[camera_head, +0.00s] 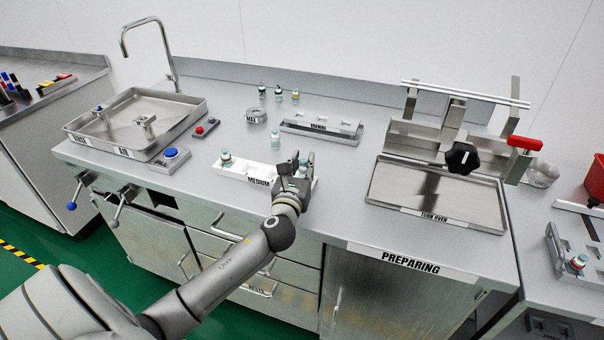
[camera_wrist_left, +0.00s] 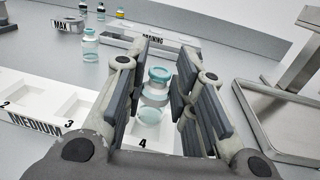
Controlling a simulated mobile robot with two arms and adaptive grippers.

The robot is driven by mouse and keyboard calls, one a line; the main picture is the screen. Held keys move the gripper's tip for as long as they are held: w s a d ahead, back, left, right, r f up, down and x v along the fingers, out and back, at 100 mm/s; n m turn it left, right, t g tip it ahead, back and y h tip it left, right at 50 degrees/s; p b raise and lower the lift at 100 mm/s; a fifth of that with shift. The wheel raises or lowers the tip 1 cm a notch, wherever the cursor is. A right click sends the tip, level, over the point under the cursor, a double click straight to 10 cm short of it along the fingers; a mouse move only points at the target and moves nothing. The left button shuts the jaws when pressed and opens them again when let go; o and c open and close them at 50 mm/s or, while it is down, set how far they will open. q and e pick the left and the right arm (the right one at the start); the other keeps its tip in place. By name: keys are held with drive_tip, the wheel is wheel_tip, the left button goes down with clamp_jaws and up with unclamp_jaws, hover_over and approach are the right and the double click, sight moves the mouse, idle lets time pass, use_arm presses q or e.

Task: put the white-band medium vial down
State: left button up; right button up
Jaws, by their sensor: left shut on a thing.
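My left gripper (camera_head: 296,168) is over the right end of the white rack marked MEDIUM (camera_head: 236,171). In the left wrist view the gripper (camera_wrist_left: 158,98) is shut on a clear vial with a teal cap (camera_wrist_left: 158,75), taken as the white-band medium vial. The vial looks roughly upright at the slot marked 4 of the rack (camera_wrist_left: 92,90); I cannot tell whether its base touches the slot. Its band is hard to make out. The fingers hide part of it. Slots 2 and 3 look empty. My right gripper is not in view.
A similar vial (camera_head: 276,142) stands behind the rack, and another (camera_head: 226,158) is at the rack's left end. The draining rack (camera_head: 322,130), MAX holder (camera_head: 256,116) and several small vials stand farther back. A metal tray (camera_head: 440,212) lies right, a sink (camera_head: 185,116) left.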

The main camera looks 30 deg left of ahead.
use_arm(q)
drive_tip(key=shift+f, duration=1.2)
drive_tip(key=shift+f, duration=0.15)
drive_tip(key=o, duration=0.7)
drive_tip(key=shift+o, duration=0.2)
drive_tip(key=b+v, duration=0.1)
drive_tip(key=v, duration=1.1)
